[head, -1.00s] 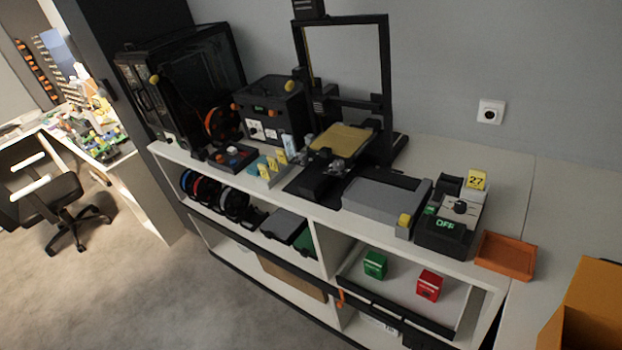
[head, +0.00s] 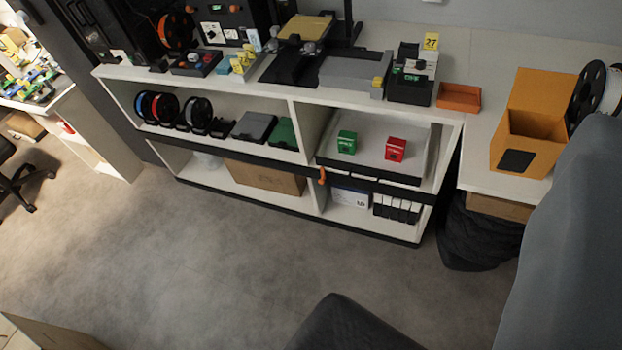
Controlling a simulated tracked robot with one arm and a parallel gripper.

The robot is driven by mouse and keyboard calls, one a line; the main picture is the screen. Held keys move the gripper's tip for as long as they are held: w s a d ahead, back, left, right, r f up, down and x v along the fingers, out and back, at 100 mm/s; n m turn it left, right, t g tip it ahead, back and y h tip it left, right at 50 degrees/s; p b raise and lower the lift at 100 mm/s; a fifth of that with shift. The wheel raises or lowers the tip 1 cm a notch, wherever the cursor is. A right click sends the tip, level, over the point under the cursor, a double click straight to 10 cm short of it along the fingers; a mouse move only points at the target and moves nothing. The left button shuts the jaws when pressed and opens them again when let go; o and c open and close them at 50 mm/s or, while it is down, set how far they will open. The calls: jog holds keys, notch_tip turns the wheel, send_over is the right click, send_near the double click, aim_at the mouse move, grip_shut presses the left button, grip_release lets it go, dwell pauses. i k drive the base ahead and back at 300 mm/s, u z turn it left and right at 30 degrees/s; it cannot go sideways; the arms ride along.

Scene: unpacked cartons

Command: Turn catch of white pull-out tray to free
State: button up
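The white pull-out tray (head: 368,158) sits in the right part of the shelf unit's upper level. It has a dark front edge and carries a green box (head: 346,142) and a red box (head: 395,149). A small orange catch (head: 321,175) is at the left end of the tray's front edge, by the middle divider. It appears to hang roughly upright, but it is too small to tell its exact setting. No part of my gripper can be made out in the head view.
A dark rounded shape (head: 350,325) at the bottom and a large grey surface (head: 570,240) at the right fill the near side; I cannot tell what they are. An orange-yellow bin (head: 533,125) stands on the right counter. Open floor (head: 220,260) lies before the shelf.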

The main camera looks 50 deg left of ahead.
aim_at(321, 181)
jog(key=u, duration=0.95)
jog(key=i, duration=1.05)
jog(key=u, duration=1.5)
jog(key=k, duration=1.3)
jog(key=z, duration=0.7)
